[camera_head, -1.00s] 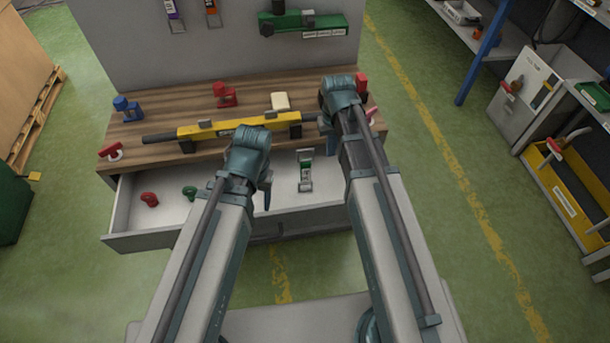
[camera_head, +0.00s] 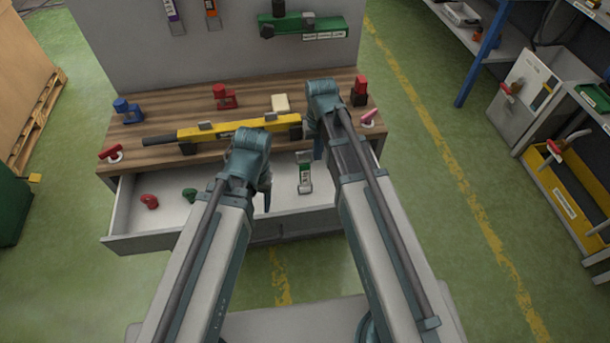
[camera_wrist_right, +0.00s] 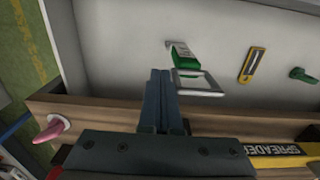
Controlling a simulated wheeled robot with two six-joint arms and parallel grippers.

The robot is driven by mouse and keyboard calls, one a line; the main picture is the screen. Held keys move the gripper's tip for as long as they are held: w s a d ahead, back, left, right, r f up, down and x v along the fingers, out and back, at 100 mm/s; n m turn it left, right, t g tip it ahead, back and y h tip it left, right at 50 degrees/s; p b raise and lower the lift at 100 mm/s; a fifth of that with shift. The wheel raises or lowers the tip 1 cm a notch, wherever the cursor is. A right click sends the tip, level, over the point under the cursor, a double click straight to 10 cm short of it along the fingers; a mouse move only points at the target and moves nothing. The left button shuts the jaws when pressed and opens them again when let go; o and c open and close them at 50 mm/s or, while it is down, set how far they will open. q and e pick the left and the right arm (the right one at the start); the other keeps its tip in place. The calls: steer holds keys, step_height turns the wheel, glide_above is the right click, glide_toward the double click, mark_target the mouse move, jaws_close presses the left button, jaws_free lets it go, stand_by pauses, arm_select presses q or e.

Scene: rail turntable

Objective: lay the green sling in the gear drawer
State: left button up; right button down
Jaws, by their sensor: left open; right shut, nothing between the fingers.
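The green sling (camera_head: 304,172), a green strap with a white label and a metal loop, lies in the open gear drawer (camera_head: 122,205) on its right side. The right wrist view also shows the sling (camera_wrist_right: 184,56) on the drawer floor (camera_wrist_right: 115,45). My right gripper (camera_head: 318,147) is shut and empty at the drawer's back edge. In the right wrist view its fingers (camera_wrist_right: 158,90) are beside the sling's loop, not around it. My left gripper (camera_head: 265,198) is open over the middle of the drawer, left of the sling.
A red piece (camera_head: 149,201) and a green piece (camera_head: 190,194) lie in the drawer's left part. A yellow tag-like piece (camera_wrist_right: 252,65) lies near the sling. A yellow spreader beam (camera_head: 240,127) spans the wooden bench top (camera_head: 180,98), with several coloured pieces around it.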

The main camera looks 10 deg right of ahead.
steer(key=a, duration=1.1)
steer(key=shift+s, duration=0.2)
stand_by(1.1)
stand_by(0.3)
step_height(320, 180, up, 8)
steer(key=p, duration=0.8)
steer(key=s+d+n+h, duration=0.1)
steer(key=s+d+n, duration=0.2)
steer(key=s, duration=1)
steer(key=shift+s+d, duration=0.4)
steer(key=shift+d, duration=0.35)
